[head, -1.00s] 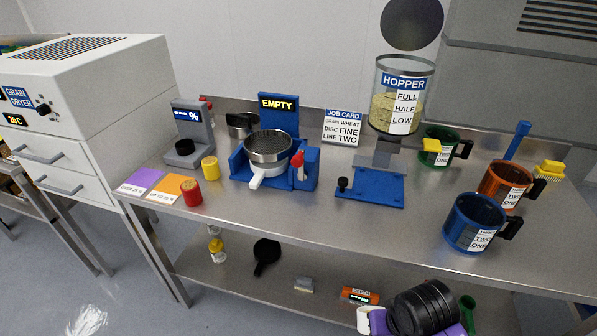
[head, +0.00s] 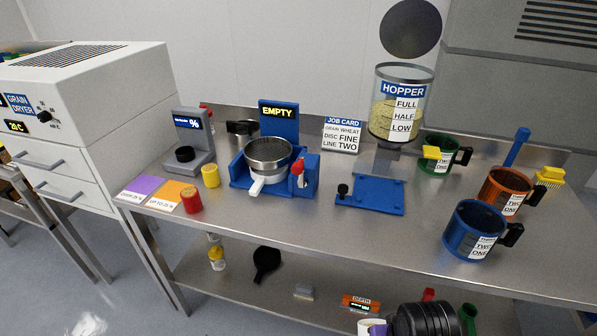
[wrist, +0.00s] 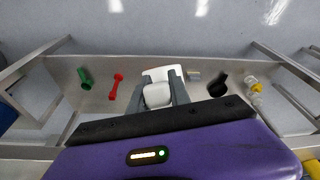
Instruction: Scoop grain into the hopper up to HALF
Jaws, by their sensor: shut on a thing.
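The hopper (head: 400,112) is a clear cylinder at the back right of the bench, marked FULL, HALF and LOW. Pale grain (head: 382,118) shows in it beside these marks; I cannot tell its exact level. My gripper (wrist: 157,82) is low, over the lower shelf at the bench front. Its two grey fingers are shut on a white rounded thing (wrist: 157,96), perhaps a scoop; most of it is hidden. In the head view my gripper is largely cut off by the bottom edge. A green scoop (wrist: 85,78), a red scoop (wrist: 117,86) and a black scoop (wrist: 217,86) lie on the shelf.
Blue (head: 473,232), orange (head: 503,196) and green (head: 437,157) mugs stand at the right. A sieve (head: 268,155) sits in a blue stand under an EMPTY sign (head: 278,115). A blue plate (head: 372,195) lies before the hopper. The bench edge overhangs the shelf.

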